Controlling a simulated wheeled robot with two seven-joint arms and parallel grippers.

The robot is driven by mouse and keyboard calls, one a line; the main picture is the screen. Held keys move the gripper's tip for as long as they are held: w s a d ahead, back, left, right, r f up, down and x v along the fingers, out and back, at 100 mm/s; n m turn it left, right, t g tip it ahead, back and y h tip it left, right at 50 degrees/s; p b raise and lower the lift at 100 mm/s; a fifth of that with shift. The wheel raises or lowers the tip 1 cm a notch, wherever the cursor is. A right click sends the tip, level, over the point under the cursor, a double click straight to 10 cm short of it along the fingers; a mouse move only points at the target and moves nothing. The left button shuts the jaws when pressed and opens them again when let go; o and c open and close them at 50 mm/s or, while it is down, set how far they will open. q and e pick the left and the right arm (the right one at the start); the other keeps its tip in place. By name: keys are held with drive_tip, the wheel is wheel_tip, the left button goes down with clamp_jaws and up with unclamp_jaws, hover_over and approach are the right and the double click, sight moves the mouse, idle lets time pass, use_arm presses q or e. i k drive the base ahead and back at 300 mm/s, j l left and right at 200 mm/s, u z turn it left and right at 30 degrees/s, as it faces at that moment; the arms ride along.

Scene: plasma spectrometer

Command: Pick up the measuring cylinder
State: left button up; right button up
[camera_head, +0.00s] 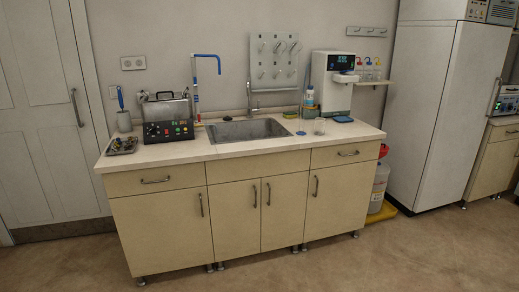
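A small, clear, slender vessel with a blue base, which looks like the measuring cylinder (300,129), stands upright on the countertop right of the sink. It is small and faint in the head view, so I cannot make out its markings. A clear beaker-like glass (319,127) stands just right of it. Neither of my grippers is in view.
Open floor (330,268) lies in front.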

sight(301, 132)
drive_tip(key=i, duration=3.3)
drive_tip(key=z, duration=0.15)
